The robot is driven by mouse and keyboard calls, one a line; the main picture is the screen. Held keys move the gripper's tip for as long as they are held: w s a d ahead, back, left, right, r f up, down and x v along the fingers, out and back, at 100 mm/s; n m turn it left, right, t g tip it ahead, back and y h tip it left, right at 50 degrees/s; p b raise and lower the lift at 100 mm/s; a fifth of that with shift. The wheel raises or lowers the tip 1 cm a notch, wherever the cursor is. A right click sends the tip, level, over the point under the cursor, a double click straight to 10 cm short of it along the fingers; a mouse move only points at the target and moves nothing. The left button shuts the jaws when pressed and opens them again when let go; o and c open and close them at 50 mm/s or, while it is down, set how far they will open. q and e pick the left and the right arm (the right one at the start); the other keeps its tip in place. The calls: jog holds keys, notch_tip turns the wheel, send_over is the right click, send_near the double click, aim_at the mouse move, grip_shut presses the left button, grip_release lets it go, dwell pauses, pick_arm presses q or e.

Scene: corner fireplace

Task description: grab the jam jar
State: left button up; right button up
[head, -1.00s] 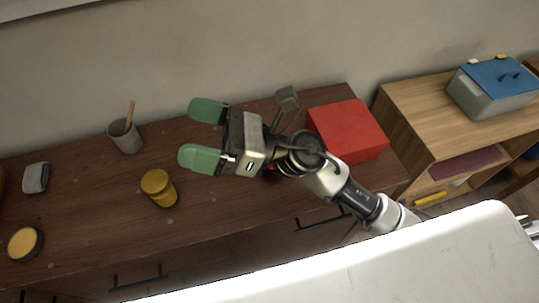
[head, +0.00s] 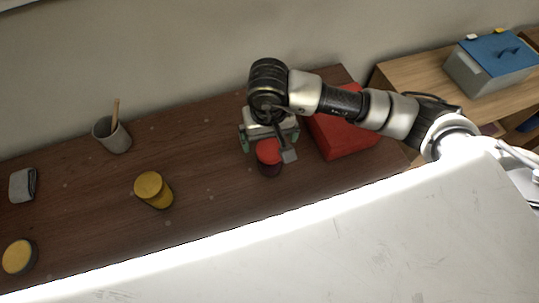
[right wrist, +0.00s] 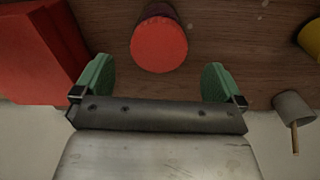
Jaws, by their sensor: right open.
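The jam jar (head: 268,168), dark with a red lid, stands upright on the brown cabinet top, just left of the red box. In the right wrist view its round red lid (right wrist: 159,45) shows at the top middle. My right gripper (head: 269,137) is open, pointing down close behind the jar. In the right wrist view its green fingers (right wrist: 158,78) are spread wider than the lid, which lies ahead of the gap between them. Nothing is held. My arm partly covers the gripper in the head view. My left gripper is not in view.
The red box (head: 345,136) stands close to the jar's right. A yellow jar (head: 154,190), a grey cup (head: 113,138) with a stick, a grey block (head: 22,185) and a yellow-topped round tin (head: 18,257) stand to the left. A wall runs behind.

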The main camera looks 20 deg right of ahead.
aim_at(270, 148)
notch_tip(270, 148, down, 2)
notch_tip(270, 148, down, 5)
jog(key=shift+s+d+r+p, duration=0.1)
jog(key=shift+s+r+p, duration=0.05)
jog(key=shift+p, duration=0.9)
jog(key=shift+f, duration=0.45)
jog(key=c, duration=1.2)
jog(key=shift+o, duration=0.2)
jog(key=shift+r, duration=0.1)
